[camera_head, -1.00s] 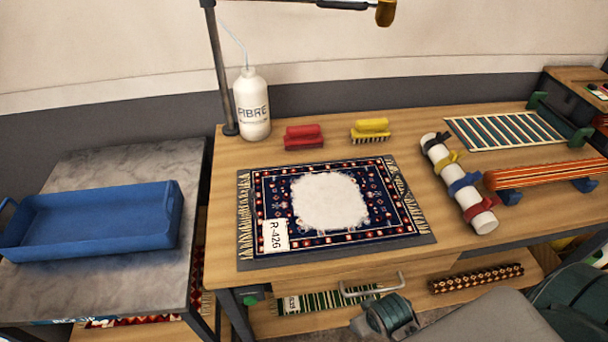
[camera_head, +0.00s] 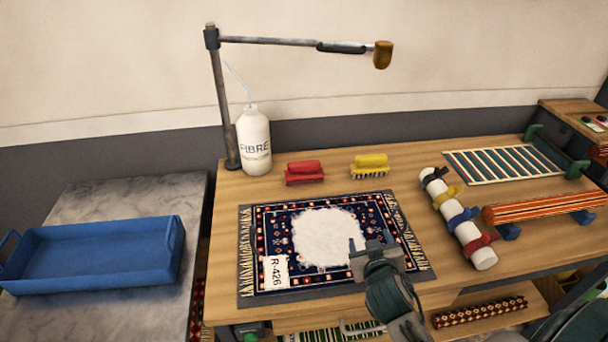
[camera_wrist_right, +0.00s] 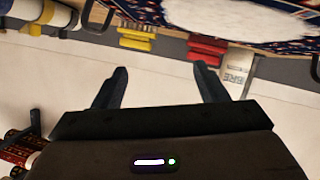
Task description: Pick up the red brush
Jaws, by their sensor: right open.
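The red brush (camera_head: 304,172) lies on the wooden table behind the rug, in the head view. It also shows near the top of the right wrist view (camera_wrist_right: 207,48), upside down. My right gripper (camera_head: 371,246) is over the right part of the rug, in front of the red brush and apart from it. In the right wrist view its two fingers (camera_wrist_right: 161,80) are spread with nothing between them. My left gripper is not in view.
A yellow brush (camera_head: 370,165) lies right of the red one. A white FIBRE bottle (camera_head: 254,142) and a lamp post (camera_head: 223,110) stand to its left. The patterned rug (camera_head: 262,215) lies in front. A white roll with straps (camera_head: 456,218) is at right; a blue tray (camera_head: 90,255) is at left.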

